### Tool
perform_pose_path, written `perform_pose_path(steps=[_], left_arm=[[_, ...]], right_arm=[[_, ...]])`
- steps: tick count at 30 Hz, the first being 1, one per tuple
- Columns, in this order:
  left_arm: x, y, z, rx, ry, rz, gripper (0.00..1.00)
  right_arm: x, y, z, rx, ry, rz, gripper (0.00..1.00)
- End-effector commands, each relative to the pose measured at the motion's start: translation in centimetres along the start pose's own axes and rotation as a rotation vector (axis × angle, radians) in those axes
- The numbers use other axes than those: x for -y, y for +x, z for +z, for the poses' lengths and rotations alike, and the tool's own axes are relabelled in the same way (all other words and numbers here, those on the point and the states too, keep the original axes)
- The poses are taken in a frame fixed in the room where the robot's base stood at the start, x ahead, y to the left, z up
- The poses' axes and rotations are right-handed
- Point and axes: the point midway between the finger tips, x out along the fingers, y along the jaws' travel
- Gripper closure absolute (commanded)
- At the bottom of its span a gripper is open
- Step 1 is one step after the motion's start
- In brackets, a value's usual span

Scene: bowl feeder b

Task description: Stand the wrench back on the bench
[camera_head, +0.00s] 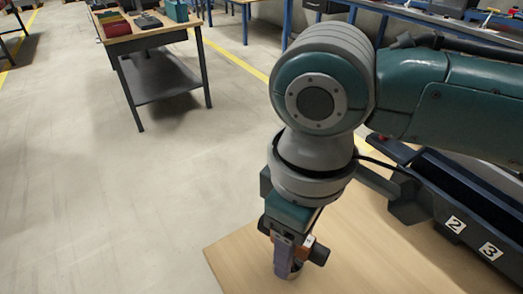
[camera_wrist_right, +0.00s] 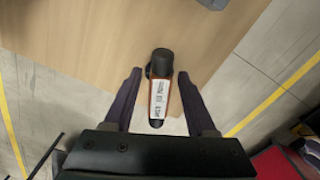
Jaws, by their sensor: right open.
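The wrench (camera_wrist_right: 160,92) has an orange-brown body, black ends and a white label with print. In the right wrist view it lies lengthwise between the two dark fingers of my right gripper (camera_wrist_right: 159,75), with a gap on each side. In the head view the right gripper (camera_head: 288,262) is low over the near corner of the wooden bench (camera_head: 375,262), and the wrench (camera_head: 309,241) shows partly behind its purple finger. The gripper is open around the wrench. Whether the wrench touches the bench is hidden. My left gripper is not in view.
A black bin rack (camera_head: 470,236) labelled 2 and 3 stands at the right of the bench. The bench edge and open floor (camera_head: 100,210) lie left of the gripper. Another table (camera_head: 150,38) with boxes stands farther back.

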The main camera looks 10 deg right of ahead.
Motion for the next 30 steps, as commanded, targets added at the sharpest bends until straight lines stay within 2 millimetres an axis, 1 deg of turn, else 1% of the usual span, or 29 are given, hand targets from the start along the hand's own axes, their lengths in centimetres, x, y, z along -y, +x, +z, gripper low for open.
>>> perform_pose_path(steps=[1, 9, 12, 15, 19, 23, 26, 30], left_arm=[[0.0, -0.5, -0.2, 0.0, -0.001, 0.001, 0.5], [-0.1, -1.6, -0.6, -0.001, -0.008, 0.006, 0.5], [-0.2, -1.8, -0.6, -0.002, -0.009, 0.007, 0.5], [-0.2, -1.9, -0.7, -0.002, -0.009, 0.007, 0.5], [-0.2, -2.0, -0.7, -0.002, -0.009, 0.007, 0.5], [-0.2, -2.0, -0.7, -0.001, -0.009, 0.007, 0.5], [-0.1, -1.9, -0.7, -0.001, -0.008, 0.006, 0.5], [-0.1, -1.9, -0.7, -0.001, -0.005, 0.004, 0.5]], right_arm=[[0.0, -1.2, -0.1, -0.005, -0.001, 0.001, 0.43], [0.0, -7.4, -0.1, -0.005, -0.002, 0.001, 0.43], [-0.1, -9.1, -0.1, -0.005, -0.001, 0.002, 0.43], [0.0, -10.3, -0.1, -0.003, -0.001, 0.001, 0.43], [0.0, -10.9, 0.0, -0.001, 0.0, 0.001, 0.43], [0.5, -10.7, 0.0, -0.012, -0.003, -0.011, 0.43], [2.2, -9.9, -0.1, -0.064, -0.007, -0.053, 0.43], [5.4, -8.6, -0.1, -0.207, 0.043, -0.136, 0.43]])
